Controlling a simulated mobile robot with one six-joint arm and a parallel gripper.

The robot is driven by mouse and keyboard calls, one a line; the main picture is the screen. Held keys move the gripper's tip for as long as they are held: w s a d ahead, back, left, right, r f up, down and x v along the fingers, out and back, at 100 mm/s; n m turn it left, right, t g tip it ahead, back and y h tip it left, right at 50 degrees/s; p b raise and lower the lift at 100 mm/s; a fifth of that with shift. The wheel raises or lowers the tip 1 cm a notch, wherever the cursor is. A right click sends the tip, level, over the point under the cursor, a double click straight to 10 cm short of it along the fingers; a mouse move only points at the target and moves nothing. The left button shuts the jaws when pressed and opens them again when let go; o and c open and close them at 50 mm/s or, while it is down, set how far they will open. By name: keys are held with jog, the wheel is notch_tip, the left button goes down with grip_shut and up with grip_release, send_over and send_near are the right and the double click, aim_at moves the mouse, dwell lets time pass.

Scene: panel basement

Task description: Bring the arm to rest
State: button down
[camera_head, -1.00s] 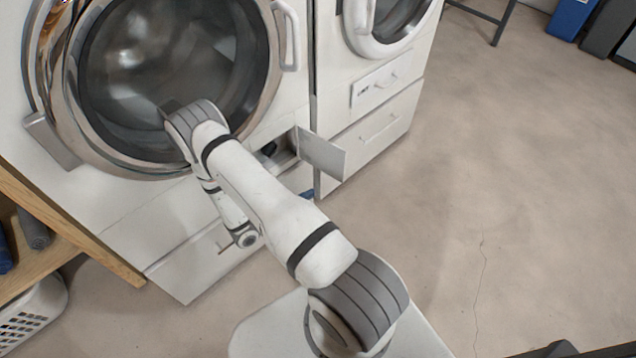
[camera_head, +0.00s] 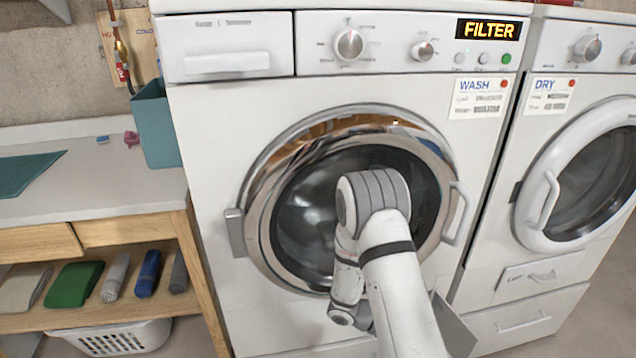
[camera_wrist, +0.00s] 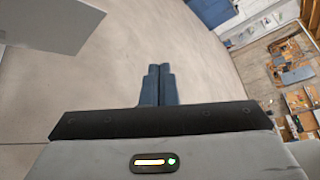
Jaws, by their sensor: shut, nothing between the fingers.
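My arm is raised in front of the washer (camera_head: 225,150), its elbow covering part of the round glass door (camera_head: 310,210). My gripper (camera_wrist: 157,68) shows in the wrist view with its two dark fingers together and nothing between them. It points over bare floor and touches nothing there. In the head view the gripper itself cannot be made out. The washer door is closed and its display (camera_head: 489,30) reads FILTER. A small open flap (camera_head: 452,325) stands out at the washer's lower right, partly behind my arm; a pale panel (camera_wrist: 50,22) is at the wrist view's upper left.
A dryer (camera_head: 575,150) stands close on the right. On the left, a wooden bench (camera_head: 110,195) holds a teal bin (camera_head: 155,125) and a teal cloth (camera_head: 28,172). Rolled towels lie on its shelf, above a white basket (camera_head: 125,338). The wrist view shows clear floor (camera_wrist: 150,30).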

jog(key=s+a+r+m+t+y+p, duration=0.2)
jog(key=r+m, duration=0.6)
jog(key=r, duration=0.4)
jog(key=s+a+r+m+t+y+p, duration=0.2)
jog(key=s+a+r+m+y+p, duration=0.3)
jog(key=r, duration=0.8)
jog(key=s+a+r+m+t+y+p, duration=0.3)
jog(key=r+m+y, duration=0.4)
jog(key=r+m, duration=0.5)
jog(key=shift+s+a+r+p, duration=0.15)
jog(key=shift+s+r+p, duration=0.3)
jog(key=shift+s+p, duration=0.6)
jog(key=shift+w, duration=0.2)
